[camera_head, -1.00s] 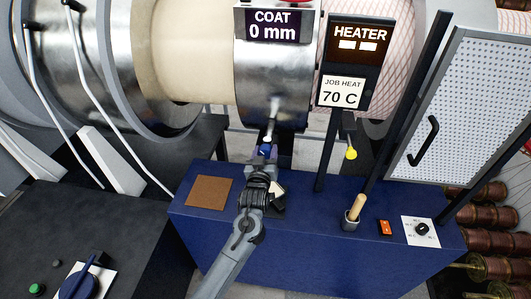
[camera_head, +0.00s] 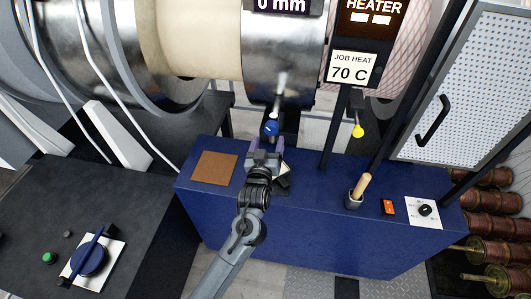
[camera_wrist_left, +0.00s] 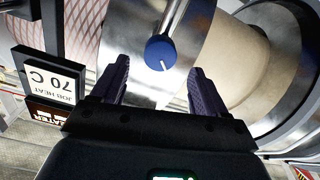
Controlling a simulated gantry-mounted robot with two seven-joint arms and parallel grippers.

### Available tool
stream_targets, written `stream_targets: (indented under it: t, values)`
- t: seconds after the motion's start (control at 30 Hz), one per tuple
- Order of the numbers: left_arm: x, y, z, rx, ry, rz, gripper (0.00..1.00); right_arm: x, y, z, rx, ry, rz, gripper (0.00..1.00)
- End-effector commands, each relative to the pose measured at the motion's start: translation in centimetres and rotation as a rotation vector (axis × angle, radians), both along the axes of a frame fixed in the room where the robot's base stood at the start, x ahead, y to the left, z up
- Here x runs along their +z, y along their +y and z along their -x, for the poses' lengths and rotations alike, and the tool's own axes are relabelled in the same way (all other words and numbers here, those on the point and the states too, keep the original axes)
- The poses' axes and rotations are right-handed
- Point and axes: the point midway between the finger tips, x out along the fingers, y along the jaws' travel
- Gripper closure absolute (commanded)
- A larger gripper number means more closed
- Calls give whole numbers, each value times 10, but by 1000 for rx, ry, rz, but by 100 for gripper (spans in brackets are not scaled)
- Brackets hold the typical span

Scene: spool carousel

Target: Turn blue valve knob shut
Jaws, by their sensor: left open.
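The blue valve knob (camera_head: 271,128) sits on the end of a short metal stem under the silver drum, near the middle of the head view. In the left wrist view the round knob (camera_wrist_left: 160,53) shows a white line pointing down and to the right. My left gripper (camera_head: 265,147) is just below the knob in the head view, open and empty, with its purple fingers toward it. In the wrist view the fingers (camera_wrist_left: 160,72) stand on either side of the knob's line, apart from it. My right gripper is not in view.
A blue cabinet (camera_head: 300,240) lies below, with a brown pad (camera_head: 215,168), a wooden-handled tool in a cup (camera_head: 355,200) and an orange switch (camera_head: 388,207). A heater sign post (camera_head: 352,68) stands right of the knob. A blue rotary switch (camera_head: 88,258) is on the left console.

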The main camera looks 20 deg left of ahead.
Motion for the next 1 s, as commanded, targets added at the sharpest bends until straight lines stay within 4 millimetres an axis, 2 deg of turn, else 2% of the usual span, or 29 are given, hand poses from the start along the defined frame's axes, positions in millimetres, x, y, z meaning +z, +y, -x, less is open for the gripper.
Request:
stream_targets:
  t: [0.1, 0.3, 0.83, 0.93, 1.0]
  values:
    - [-1, -3, 18, 1, 2, 1, 26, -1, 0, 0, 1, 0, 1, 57]
    - [0, -7, 35, 0, 1, 0, 26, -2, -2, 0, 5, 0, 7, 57]
    - [0, -7, 39, 1, 1, 0, 26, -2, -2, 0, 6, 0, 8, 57]
    - [-7, -7, 41, 0, 13, -1, 26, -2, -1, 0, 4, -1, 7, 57]
    - [-20, -6, 47, 1, 34, -2, 26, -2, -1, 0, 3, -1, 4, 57]
